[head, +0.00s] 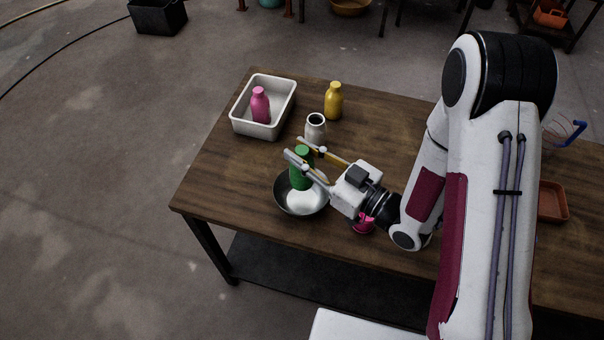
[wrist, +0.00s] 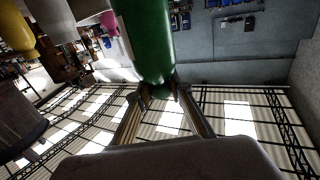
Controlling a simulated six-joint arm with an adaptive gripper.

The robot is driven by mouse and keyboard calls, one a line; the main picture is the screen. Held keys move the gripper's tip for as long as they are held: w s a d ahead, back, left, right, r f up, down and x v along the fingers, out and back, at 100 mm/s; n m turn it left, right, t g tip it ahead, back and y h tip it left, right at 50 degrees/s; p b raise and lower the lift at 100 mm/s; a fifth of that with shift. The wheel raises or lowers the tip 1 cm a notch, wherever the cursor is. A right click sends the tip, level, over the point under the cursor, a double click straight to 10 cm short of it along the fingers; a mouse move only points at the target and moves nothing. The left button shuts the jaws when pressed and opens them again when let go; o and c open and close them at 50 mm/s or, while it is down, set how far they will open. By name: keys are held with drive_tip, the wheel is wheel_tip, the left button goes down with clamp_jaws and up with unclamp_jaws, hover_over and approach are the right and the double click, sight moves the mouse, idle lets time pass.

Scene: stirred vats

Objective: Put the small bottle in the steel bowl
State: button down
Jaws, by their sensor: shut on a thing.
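The green bottle (head: 301,176) is upright between the fingers of my gripper (head: 294,148), which is shut on it near its top. The steel bowl (head: 285,203) stands near the table's front edge, and the lower end of the bottle overlaps the bowl's inside in the head view. I cannot tell whether the bottle touches the bowl's bottom. In the wrist view the green bottle (wrist: 148,38) runs up from between the fingertips (wrist: 160,92).
A white jar (head: 315,130) stands just behind the bottle, with a yellow bottle (head: 334,104) farther back. A pink bottle (head: 260,107) is in a white tray (head: 241,123). A pink object (head: 364,224) shows partly under my gripper. A terracotta tray (head: 553,203) lies at right.

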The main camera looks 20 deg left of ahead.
sight(311, 181)
drive_tip(key=shift+f, duration=1.85)
drive_tip(key=shift+f, duration=2.1)
drive_tip(key=shift+f, duration=0.1)
drive_tip(key=c, duration=1.8)
unclamp_jaws()
drive_tip(key=shift+v, duration=6)
